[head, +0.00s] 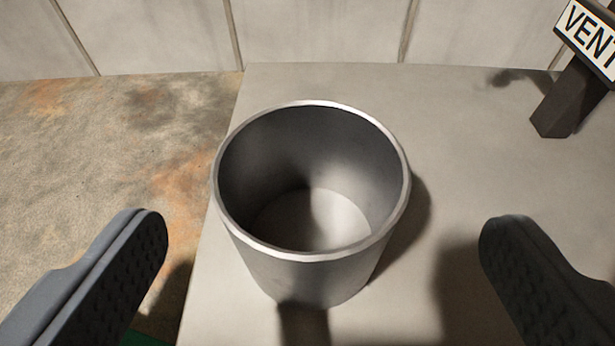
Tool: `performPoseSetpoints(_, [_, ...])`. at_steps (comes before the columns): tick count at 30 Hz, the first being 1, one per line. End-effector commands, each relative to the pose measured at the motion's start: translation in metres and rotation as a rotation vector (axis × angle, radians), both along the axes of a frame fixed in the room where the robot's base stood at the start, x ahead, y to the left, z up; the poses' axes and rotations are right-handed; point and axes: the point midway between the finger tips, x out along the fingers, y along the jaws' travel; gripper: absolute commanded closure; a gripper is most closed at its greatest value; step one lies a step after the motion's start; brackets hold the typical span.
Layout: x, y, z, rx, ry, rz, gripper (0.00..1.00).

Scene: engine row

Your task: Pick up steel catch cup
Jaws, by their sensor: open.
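The steel catch cup (308,275) stands upright in the middle of the head view, on a pale grey slab (450,130). Its open mouth faces up toward the camera and its inside looks empty. My gripper (322,228) is open, with one dark ridged finger at the lower left and the other at the lower right. The cup lies between and slightly beyond the fingers in the picture, and neither finger touches it. A shadow falls on the slab to the cup's right.
A dark post with a white sign reading "VENT" (587,32) stands at the upper right. A pale panelled wall (320,30) runs along the back. Rust-stained rough ground (110,150) lies left of the slab's edge. A bit of green shows at the bottom left.

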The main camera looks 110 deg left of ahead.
Motion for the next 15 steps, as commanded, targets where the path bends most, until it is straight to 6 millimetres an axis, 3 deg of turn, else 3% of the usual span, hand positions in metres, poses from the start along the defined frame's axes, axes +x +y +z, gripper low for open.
performPoseSetpoints(3, [-0.003,0.014,-0.007,0.001,-0.003,-0.001,0.09])
performPoseSetpoints(15, [-0.011,0.037,-0.019,0.001,-0.002,0.001,0.09])
